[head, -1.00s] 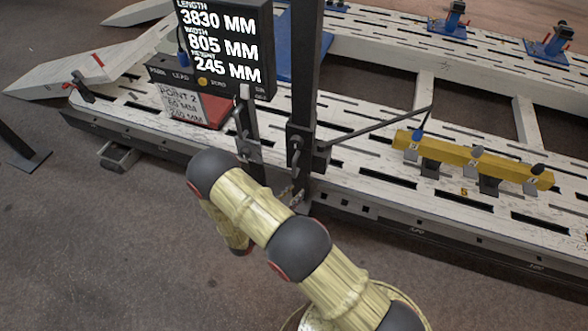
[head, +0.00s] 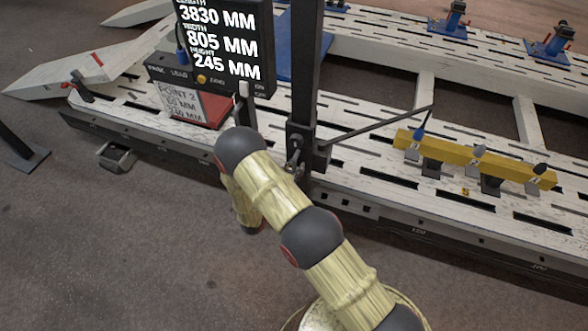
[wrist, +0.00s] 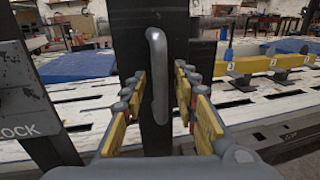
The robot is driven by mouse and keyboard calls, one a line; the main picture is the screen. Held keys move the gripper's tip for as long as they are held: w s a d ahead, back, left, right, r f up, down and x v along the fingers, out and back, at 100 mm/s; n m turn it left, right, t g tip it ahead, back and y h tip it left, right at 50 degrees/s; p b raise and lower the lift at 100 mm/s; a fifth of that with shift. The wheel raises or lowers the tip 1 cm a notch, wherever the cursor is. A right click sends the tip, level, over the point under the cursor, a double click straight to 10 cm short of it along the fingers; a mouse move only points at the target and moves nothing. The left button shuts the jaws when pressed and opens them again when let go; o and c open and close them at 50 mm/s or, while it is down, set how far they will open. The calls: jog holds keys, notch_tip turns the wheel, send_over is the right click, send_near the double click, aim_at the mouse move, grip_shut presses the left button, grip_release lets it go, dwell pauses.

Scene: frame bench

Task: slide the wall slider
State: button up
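In the wrist view a grey bar handle (wrist: 158,75) stands upright on the face of a tall dark post (wrist: 155,125). My gripper (wrist: 160,78) is open, with one yellow-and-grey finger on each side of the handle. Gaps show between the fingers and the handle, so it is not gripped. In the head view the tall dark post (head: 306,90) rises at the near edge of the white bench, with a small metal handle (head: 294,160) low on it. My arm hides my gripper there. No label names the wall slider.
The white slotted frame bench (head: 370,185) runs along behind the post. A display box (head: 222,45) hangs left of it. A thin dark brace (head: 380,124) reaches right towards a yellow bar (head: 470,160). A dark block marked "OCK" (wrist: 30,115) stands left in the wrist view.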

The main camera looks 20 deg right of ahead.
jog(key=c, duration=0.3)
jog(key=c, duration=0.4)
grip_shut()
